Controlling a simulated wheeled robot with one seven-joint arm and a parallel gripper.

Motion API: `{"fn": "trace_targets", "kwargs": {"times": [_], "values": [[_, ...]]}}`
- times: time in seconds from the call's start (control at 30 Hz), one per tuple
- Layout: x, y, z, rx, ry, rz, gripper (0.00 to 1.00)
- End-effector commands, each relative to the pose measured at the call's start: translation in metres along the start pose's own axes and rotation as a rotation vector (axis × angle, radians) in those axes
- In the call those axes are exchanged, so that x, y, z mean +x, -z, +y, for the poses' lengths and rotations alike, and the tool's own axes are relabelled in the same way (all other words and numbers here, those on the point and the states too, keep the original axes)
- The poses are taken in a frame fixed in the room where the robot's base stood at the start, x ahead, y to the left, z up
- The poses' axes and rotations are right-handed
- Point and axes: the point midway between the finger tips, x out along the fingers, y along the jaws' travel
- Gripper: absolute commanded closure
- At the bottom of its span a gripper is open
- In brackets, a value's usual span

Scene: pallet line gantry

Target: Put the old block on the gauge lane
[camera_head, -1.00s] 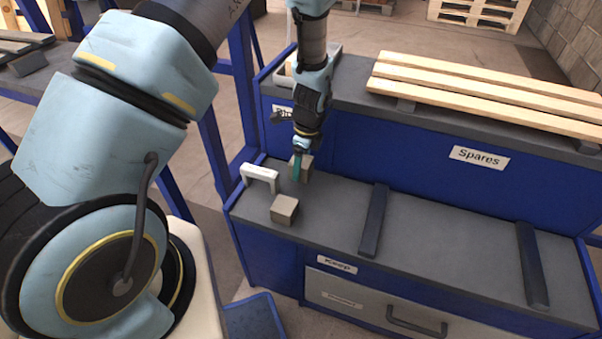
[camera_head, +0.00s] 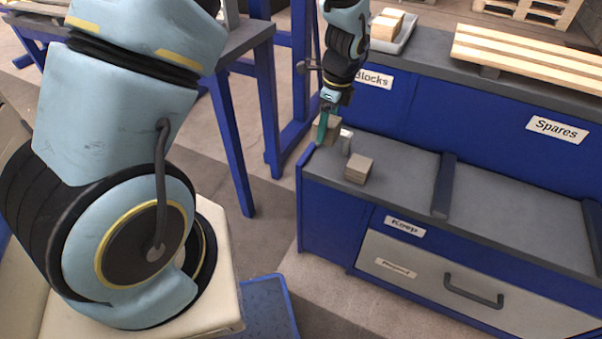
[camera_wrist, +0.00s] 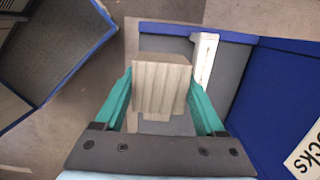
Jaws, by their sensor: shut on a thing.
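My gripper (camera_head: 325,124) is at the far left end of the lower grey bench top. Its teal fingers are shut on a wooden block (camera_wrist: 160,84), which also shows in the head view (camera_head: 333,132), partly behind a finger. I cannot tell whether the held block touches the bench. A second block (camera_head: 358,169) sits on the bench in front of the gauge. No marking shows which block is old.
The raised shelf behind carries a "Blocks" label (camera_head: 373,78), a tray (camera_head: 407,40) with blocks, and slats (camera_head: 520,58) above a "Spares" label. Dark bars (camera_head: 444,185) cross the bench top. A drawer (camera_head: 420,270) is below the "Keep" label.

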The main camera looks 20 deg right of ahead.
Motion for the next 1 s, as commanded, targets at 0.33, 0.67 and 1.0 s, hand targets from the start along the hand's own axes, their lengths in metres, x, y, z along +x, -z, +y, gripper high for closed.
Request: {"fn": "trace_targets", "kwargs": {"times": [0.33,0.67,1.0], "values": [[0.055,0.007,0.001,0.002,-0.003,-0.001,0.86],[0.088,0.011,0.001,0.002,-0.003,-0.001,0.86],[0.097,0.012,0.0,0.001,0.0,0.0,0.86]]}}
